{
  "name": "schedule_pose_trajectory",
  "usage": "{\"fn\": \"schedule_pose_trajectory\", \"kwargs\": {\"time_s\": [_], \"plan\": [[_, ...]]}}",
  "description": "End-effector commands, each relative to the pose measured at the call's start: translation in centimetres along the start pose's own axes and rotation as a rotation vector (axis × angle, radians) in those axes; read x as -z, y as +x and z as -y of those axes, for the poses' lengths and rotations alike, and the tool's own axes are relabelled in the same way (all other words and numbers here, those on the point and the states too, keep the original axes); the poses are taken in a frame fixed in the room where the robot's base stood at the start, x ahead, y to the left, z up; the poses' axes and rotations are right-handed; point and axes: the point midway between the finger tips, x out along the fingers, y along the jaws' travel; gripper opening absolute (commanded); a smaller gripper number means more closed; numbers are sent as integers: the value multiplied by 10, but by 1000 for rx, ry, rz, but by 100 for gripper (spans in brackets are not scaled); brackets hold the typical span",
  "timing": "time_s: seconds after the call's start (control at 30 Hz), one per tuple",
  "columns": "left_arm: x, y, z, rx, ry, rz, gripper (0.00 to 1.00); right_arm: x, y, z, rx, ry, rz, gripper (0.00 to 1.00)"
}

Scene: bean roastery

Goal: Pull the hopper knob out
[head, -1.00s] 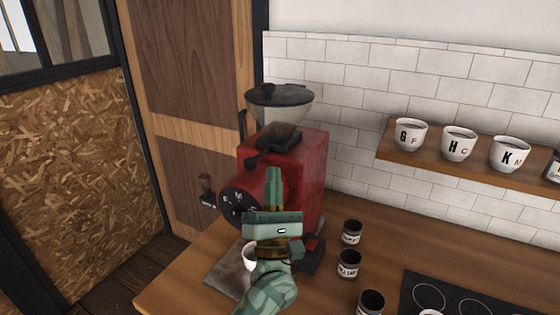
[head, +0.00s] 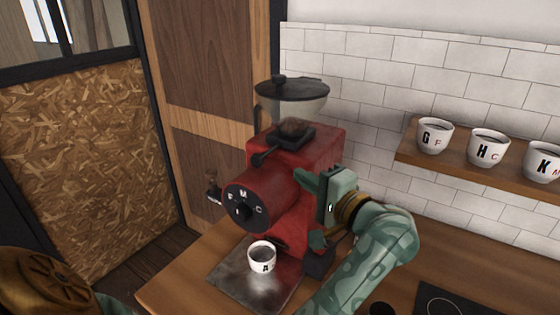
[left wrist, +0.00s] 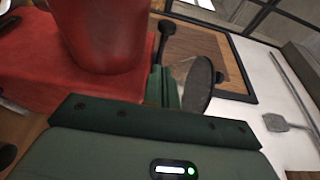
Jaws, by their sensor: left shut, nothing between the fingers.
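The red grinder (head: 300,158) stands on the wooden counter with a clear hopper (head: 292,101) on top. My left gripper (head: 300,179) is shut and empty at the grinder's front right side, apart from the knob, which lies left of and a little above the fingertips. Its fingers also show in the left wrist view (left wrist: 163,88). My right gripper is out of view.
A white cup marked A (head: 262,257) stands on a metal tray (head: 233,284) below the grinder's dial (head: 243,208). A shelf (head: 420,163) with lettered cups is on the tiled wall at right. A black mat (head: 450,302) lies at lower right.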

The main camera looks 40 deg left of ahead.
Motion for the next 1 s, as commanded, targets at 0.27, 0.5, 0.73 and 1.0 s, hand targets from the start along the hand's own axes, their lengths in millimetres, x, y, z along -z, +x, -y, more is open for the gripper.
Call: {"fn": "schedule_pose_trajectory", "kwargs": {"time_s": [0.27, 0.5, 0.73, 1.0], "plan": [[-1, 36, 3, 6, 3, 3, 0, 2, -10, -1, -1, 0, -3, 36], [-1, 78, 3, 5, 4, 3, 0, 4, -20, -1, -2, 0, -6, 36], [0, 98, 1, 2, 4, 1, 0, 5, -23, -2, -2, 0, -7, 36], [0, 100, 0, 2, 3, 1, 0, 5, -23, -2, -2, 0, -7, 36]]}}
